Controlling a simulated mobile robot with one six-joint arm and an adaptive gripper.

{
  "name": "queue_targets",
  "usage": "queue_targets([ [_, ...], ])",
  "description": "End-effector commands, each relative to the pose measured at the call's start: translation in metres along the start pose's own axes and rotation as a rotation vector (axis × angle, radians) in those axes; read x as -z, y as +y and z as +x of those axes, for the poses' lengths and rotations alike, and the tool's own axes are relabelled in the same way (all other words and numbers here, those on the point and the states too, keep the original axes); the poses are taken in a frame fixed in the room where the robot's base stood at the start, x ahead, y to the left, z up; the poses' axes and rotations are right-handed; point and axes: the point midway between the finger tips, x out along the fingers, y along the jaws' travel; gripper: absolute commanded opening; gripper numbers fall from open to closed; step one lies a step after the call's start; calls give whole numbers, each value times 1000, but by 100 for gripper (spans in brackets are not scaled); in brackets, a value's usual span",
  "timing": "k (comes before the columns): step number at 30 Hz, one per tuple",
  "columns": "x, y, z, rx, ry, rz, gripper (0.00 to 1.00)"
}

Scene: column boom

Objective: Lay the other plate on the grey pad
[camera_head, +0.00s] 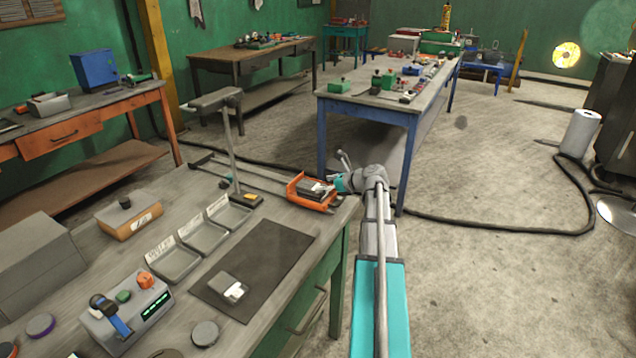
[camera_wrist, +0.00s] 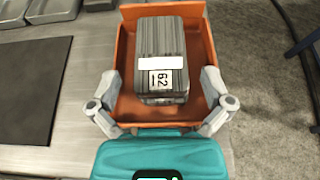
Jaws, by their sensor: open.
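An orange tray (camera_head: 299,197) stands at the far right corner of the workbench. A grey ribbed plate (camera_wrist: 160,60) with white labels, one reading 62, lies in it; the tray also shows in the wrist view (camera_wrist: 206,65). The dark grey pad (camera_head: 278,256) lies on the bench nearer the front, and its edge shows in the wrist view (camera_wrist: 30,90). A small grey plate with a white label (camera_head: 232,286) lies on the pad. My gripper (camera_wrist: 160,80) is open over the tray's near side, its fingers apart on either side of the plate, not visibly touching it.
Several shallow grey bins (camera_head: 201,233) with labels stand left of the pad. A stand with a post (camera_head: 233,150) rises behind them. A control box (camera_head: 125,310) and round discs are at the front. Part of the pad around its plate is bare.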

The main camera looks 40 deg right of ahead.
Motion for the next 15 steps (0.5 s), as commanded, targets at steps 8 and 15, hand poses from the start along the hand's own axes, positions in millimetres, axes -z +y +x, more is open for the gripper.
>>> queue_targets([
  [8, -3, 1, -49, 1, 0, 0, 100],
  [15, -2, 0, -77, 1, 0, 1, 100],
])
